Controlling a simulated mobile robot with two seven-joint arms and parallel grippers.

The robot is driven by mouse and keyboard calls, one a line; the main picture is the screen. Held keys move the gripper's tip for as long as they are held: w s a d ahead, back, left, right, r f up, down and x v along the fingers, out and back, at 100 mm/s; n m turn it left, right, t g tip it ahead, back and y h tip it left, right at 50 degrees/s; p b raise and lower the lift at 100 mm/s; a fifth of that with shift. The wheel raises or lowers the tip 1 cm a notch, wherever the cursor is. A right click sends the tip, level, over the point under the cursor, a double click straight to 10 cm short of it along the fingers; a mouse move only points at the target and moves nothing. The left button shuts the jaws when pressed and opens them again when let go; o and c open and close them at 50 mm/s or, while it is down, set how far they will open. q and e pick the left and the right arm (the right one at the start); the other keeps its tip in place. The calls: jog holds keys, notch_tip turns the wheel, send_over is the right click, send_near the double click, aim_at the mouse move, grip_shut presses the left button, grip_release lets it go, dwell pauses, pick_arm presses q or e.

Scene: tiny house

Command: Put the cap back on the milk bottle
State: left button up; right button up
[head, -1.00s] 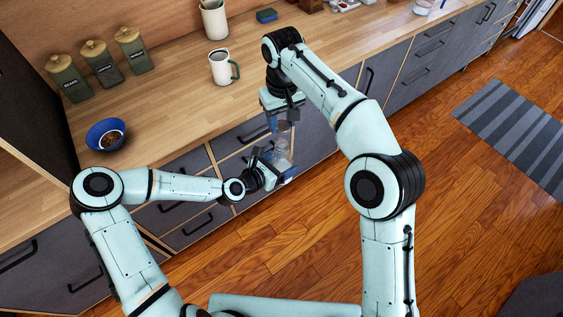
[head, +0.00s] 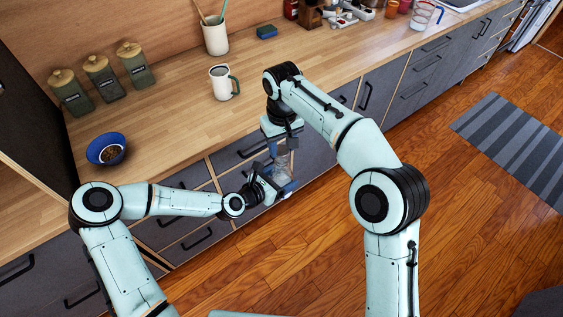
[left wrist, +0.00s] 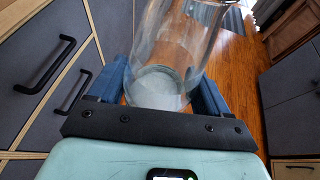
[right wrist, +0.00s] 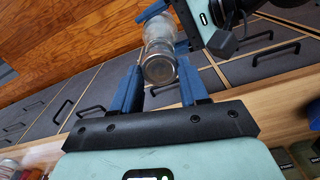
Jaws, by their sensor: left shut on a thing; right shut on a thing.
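The clear glass milk bottle (head: 281,162) is upright in front of the drawers, held by my left gripper (head: 275,184). In the left wrist view the bottle (left wrist: 178,45) stands between the two blue fingers, its pale round base showing. My right gripper (head: 281,149) points down right above the bottle's top. In the right wrist view a round grey cap (right wrist: 160,69) sits between the fingertips, in line with the bottle (right wrist: 159,36) behind it. Whether the cap touches or is seated on the bottle's mouth I cannot tell.
The wooden counter (head: 175,118) lies behind the arms. A white mug (head: 222,86), a blue bowl (head: 96,153), several canisters (head: 103,75) and a utensil pot (head: 215,38) stand on it. Drawer handles (head: 197,240) stick out near the left gripper. The floor at right is open.

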jog(key=shift+f, duration=0.15)
jog(key=shift+f, duration=0.8)
jog(key=shift+f, duration=0.55)
